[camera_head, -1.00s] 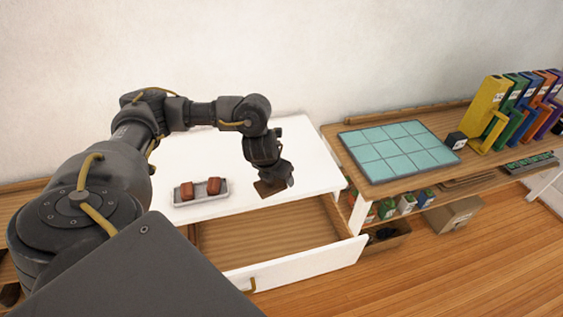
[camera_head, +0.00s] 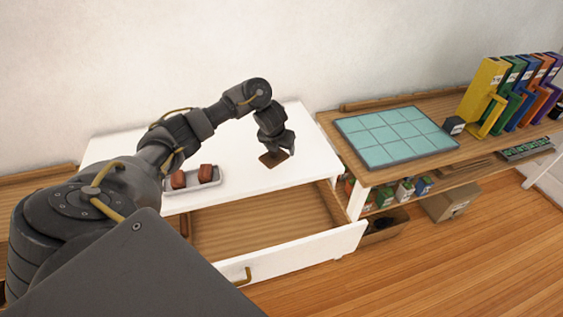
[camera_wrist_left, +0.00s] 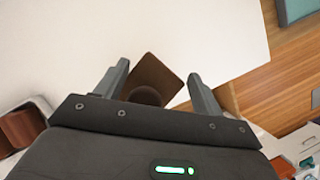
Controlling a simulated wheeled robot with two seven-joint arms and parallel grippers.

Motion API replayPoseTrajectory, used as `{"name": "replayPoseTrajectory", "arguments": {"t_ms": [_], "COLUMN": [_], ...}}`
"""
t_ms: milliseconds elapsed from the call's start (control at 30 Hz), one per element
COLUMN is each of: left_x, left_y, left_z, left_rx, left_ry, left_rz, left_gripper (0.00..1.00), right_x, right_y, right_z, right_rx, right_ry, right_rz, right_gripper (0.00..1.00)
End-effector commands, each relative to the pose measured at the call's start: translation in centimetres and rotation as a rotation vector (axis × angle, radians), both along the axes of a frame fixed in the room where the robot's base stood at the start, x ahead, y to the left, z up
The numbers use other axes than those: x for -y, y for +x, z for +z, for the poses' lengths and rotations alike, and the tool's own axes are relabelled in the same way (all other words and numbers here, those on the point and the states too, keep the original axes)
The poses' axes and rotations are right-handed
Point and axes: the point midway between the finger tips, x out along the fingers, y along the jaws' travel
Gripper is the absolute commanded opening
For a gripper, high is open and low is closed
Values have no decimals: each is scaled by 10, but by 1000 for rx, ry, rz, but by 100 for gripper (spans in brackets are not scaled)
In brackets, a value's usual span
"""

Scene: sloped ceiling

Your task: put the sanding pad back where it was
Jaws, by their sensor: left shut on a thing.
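The sanding pad (camera_head: 273,160) is a thin brown square. My left gripper (camera_head: 279,150) points down and is shut on it, over the right part of the white top (camera_head: 237,160). In the left wrist view the pad (camera_wrist_left: 155,76) shows as a brown diamond with a dark round part, between the two fingers of my left gripper (camera_wrist_left: 158,72). Whether the pad touches the white top is hard to tell. My right gripper is not in view.
A grey tray (camera_head: 196,184) with two reddish-brown blocks stands on the white top. Below, a wooden drawer (camera_head: 265,232) is pulled open and looks empty. To the right, a bench holds a teal tiled panel (camera_head: 395,138) and coloured upright holders (camera_head: 510,95).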

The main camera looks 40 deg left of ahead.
Motion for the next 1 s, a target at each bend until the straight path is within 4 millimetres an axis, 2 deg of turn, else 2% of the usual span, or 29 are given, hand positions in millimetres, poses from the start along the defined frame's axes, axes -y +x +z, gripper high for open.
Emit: {"name": "replayPoseTrajectory", "arguments": {"t_ms": [33, 367, 433, 633, 1000], "left_x": [-1, -6, -7, -7, -7], "left_y": [4, 16, 19, 19, 20], "left_z": [-13, -20, -28, -51, -57], "left_rx": [-3, 0, -3, -1, 1], "left_ry": [-5, 0, -2, 0, 1], "left_rz": [4, -1, 2, -1, -2], "left_gripper": [43, 43, 43, 43, 43], "right_x": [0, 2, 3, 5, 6], "right_y": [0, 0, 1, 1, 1], "right_z": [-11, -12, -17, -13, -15], "right_rx": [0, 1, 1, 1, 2], "right_ry": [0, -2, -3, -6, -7], "right_rz": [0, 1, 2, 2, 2], "right_gripper": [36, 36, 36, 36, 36]}}
